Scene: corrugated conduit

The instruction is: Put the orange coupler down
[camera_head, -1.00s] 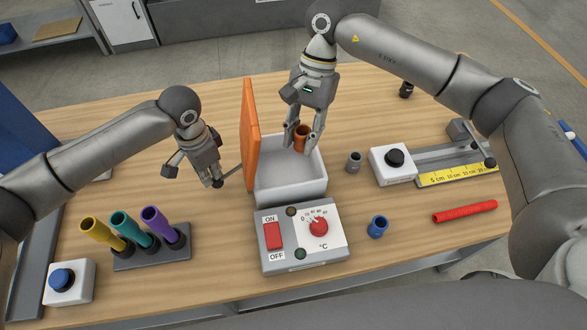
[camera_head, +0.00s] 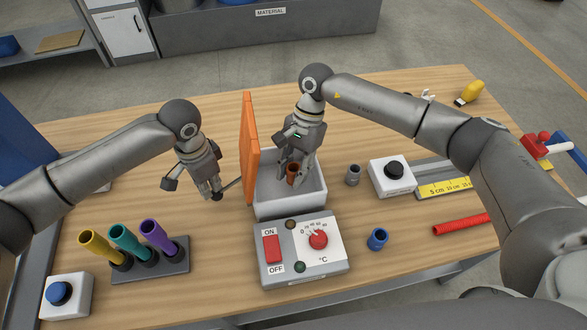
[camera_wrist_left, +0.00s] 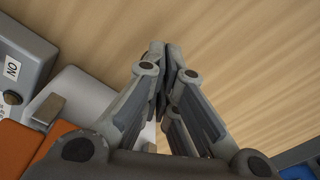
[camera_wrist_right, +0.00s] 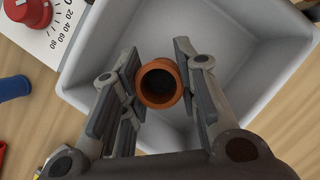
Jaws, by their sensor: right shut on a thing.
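The orange coupler (camera_head: 293,177) is upright between the fingers of my right gripper (camera_head: 290,168), inside the white open box (camera_head: 291,203). In the right wrist view the coupler (camera_wrist_right: 159,98) shows its round open end, with the grey box floor beyond. My right gripper is shut on it. Whether its lower end touches the floor cannot be told. My left gripper (camera_head: 215,196) is shut and empty, left of the box's raised orange lid (camera_head: 249,150), near its handle. Its fingertips meet in the left wrist view (camera_wrist_left: 163,48).
A control unit (camera_head: 300,248) with a red switch and dial stands in front of the box. A grey fitting (camera_head: 353,175) and a black-button box (camera_head: 391,178) are to the right. A stand (camera_head: 150,262) holds coloured tubes at left.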

